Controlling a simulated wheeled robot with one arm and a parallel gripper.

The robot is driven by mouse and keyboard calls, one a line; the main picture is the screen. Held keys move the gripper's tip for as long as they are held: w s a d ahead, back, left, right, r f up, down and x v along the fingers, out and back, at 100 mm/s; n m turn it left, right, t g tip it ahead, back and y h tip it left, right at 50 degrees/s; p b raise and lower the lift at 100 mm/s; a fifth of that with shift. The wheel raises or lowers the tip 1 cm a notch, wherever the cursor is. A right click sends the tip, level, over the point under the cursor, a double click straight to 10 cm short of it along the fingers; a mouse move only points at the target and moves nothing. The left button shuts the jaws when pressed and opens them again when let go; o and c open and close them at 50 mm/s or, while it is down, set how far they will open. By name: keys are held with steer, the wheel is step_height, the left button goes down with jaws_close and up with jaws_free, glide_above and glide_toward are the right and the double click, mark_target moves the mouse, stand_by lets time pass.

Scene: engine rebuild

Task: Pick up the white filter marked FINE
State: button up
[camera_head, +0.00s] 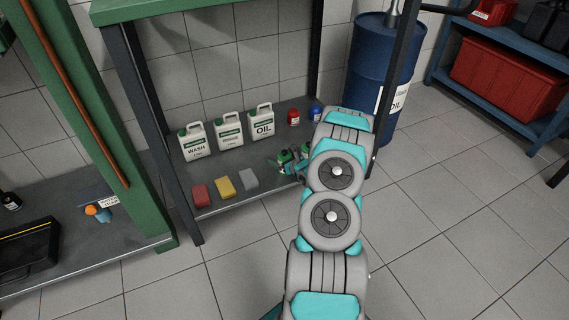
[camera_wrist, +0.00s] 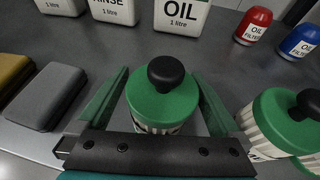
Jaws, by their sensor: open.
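In the wrist view a canister with a green lid and black knob (camera_wrist: 152,105) stands upright between the fingers of my gripper (camera_wrist: 161,75). Its lower body looks white with dark marks, mostly hidden by the lid and gripper, so I cannot read FINE on it. My gripper is open, with one green finger on each side of this canister. A second green-lidded canister with a white ribbed body (camera_wrist: 272,125) stands just right of the right finger; its label is not legible. In the head view my gripper (camera_head: 289,167) is low over the shelf, partly hidden by my arm.
White WASH (camera_head: 194,142), RINSE (camera_head: 229,131) and OIL (camera_head: 262,123) jugs stand behind on the grey shelf. Red (camera_head: 293,117) and blue (camera_head: 315,112) oil filters are at back right. Red (camera_head: 200,195), yellow (camera_head: 225,186) and grey (camera_head: 249,178) blocks lie left. A shelf post (camera_head: 152,135) stands at left.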

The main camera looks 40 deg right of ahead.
steer(key=c, duration=1.5)
